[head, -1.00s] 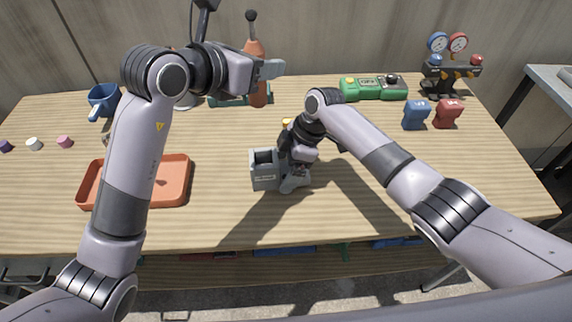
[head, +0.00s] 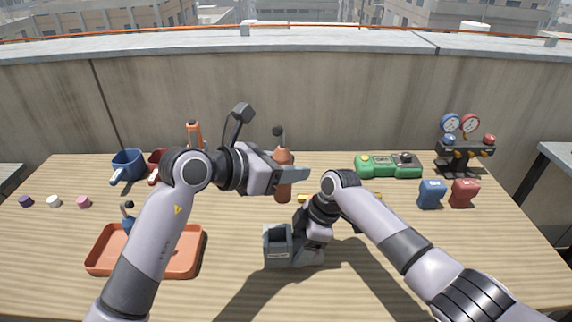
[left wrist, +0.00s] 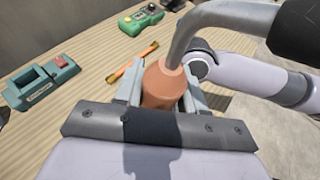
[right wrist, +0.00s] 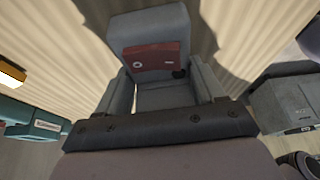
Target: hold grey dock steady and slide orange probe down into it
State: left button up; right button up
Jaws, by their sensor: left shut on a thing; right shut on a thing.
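The orange probe (head: 283,187) is a terracotta cylinder with a dark top. My left gripper (head: 291,176) is shut on it; its fingers flank the orange body (left wrist: 163,86) in the left wrist view.
A green device (head: 388,166), blue (head: 431,194) and red (head: 464,193) blocks and a gauge stand (head: 465,150) are at right. A teal holder (left wrist: 40,85) lies behind the probe.

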aim_at(283, 197)
pick_arm(q)
jog(key=f+m+g, duration=0.1)
jog(key=f+m+g+h, duration=0.1)
jog(key=f+m+g, duration=0.1)
jog(key=f+m+g+h, duration=0.1)
jog(key=f, duration=0.1)
jog(key=shift+s+f+m+g, duration=0.1)
jog(key=shift+s+m+g, duration=0.2)
jog(key=shift+s+a+f+m+g, duration=0.1)
jog(key=shift+a+f+m+g, duration=0.5)
jog(key=shift+m+g, duration=0.35)
jog(key=shift+d+f, duration=0.1)
jog(key=shift+f, duration=1.3)
jog(key=shift+f, duration=0.9)
jog(key=shift+f, duration=0.3)
jog(key=shift+f, duration=0.15)
jog(key=shift+f, duration=0.35)
jog(key=shift+f, duration=0.5)
